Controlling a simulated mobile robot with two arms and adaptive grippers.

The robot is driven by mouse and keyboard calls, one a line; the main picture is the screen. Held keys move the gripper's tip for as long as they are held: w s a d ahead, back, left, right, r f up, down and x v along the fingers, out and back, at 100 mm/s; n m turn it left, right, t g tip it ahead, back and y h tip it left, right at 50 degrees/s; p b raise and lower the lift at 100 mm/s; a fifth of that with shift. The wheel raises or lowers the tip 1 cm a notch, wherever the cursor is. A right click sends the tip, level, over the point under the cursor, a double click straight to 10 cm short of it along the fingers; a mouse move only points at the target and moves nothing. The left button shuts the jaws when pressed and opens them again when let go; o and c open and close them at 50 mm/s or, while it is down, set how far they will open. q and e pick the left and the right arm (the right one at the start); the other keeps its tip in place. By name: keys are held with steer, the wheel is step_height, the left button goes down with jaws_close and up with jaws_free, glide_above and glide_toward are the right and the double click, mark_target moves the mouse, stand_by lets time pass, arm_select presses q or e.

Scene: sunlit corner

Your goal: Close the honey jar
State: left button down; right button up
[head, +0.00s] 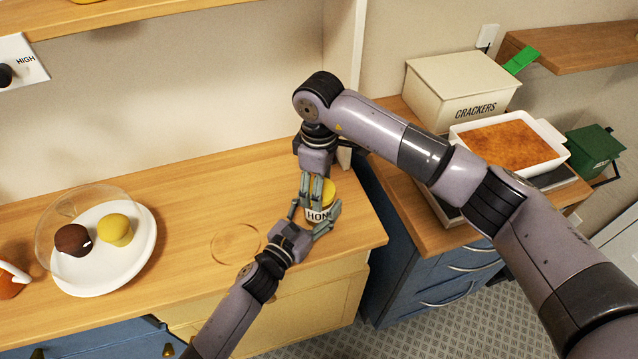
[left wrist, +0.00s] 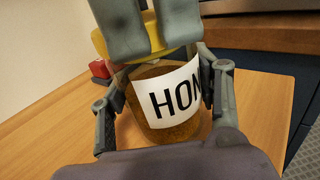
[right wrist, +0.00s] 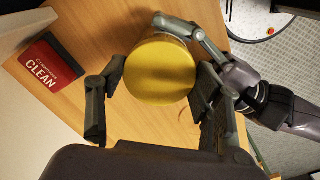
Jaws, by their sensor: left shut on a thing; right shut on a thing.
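The honey jar (head: 318,213) is an amber jar with a white "HON…" label, upright on the wooden counter near its right end. It fills the middle of the left wrist view (left wrist: 170,118). My left gripper (head: 314,217) is shut on the jar's body from the front, a finger on each side. The yellow lid (right wrist: 160,72) is at the jar's top, between the fingers of my right gripper (right wrist: 160,85), which reaches down from above and is shut on it. The lid's lower edge is partly hidden by fingers; I cannot tell whether it is seated.
A clear ring-shaped outline (head: 235,243) lies left of the jar. A red "CLEAN" box (right wrist: 45,72) is behind the jar. A crackers box (head: 460,90) and baking dish (head: 553,135) stand right.

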steer(key=shift+m, duration=0.3)
steer(key=o, duration=0.8)
steer(key=shift+o, duration=0.2)
steer(key=shift+r, duration=2.25)
steer(key=shift+c, duration=0.4)
